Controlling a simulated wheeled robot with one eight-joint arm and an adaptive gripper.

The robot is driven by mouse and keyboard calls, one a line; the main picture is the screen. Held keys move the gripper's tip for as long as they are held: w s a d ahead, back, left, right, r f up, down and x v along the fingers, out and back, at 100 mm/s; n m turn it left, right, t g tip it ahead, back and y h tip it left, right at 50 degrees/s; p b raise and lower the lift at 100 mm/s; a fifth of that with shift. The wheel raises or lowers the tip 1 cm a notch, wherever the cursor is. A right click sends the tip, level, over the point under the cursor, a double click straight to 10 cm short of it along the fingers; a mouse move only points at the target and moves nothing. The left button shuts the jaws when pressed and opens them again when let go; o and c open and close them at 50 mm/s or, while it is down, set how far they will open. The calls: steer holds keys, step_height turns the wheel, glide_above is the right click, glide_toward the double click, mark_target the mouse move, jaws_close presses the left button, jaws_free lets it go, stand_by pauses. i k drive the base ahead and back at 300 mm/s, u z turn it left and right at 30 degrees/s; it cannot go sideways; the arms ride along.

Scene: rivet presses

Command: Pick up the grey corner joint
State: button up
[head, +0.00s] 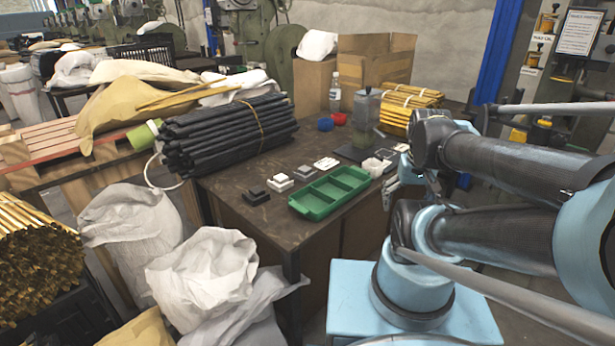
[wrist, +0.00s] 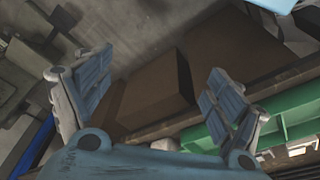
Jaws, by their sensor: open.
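Small blocks lie in a row on the dark table: a dark grey one (head: 256,195), a light grey one (head: 280,182), a greyish one (head: 304,171) and a flat white one (head: 326,163). They are too small for me to tell which is the grey corner joint. My gripper (wrist: 160,66) is open and empty in the wrist view, its two fingers spread wide. In the head view its tip shows small beside the table's right edge, to the right of the green tray (head: 318,214). The tray also shows in the wrist view (wrist: 211,131).
A bundle of black tubes (head: 226,133) lies at the table's left. White sacks (head: 204,285) stand in front of the table.

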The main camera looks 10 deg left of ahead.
mark_target(305, 174)
steer(key=z, duration=0.05)
steer(key=k, duration=0.5)
steer(key=u, duration=1.7)
steer(key=k, duration=1.2)
steer(key=z, duration=1.1)
steer(key=i, duration=1)
steer(key=u, duration=0.05)
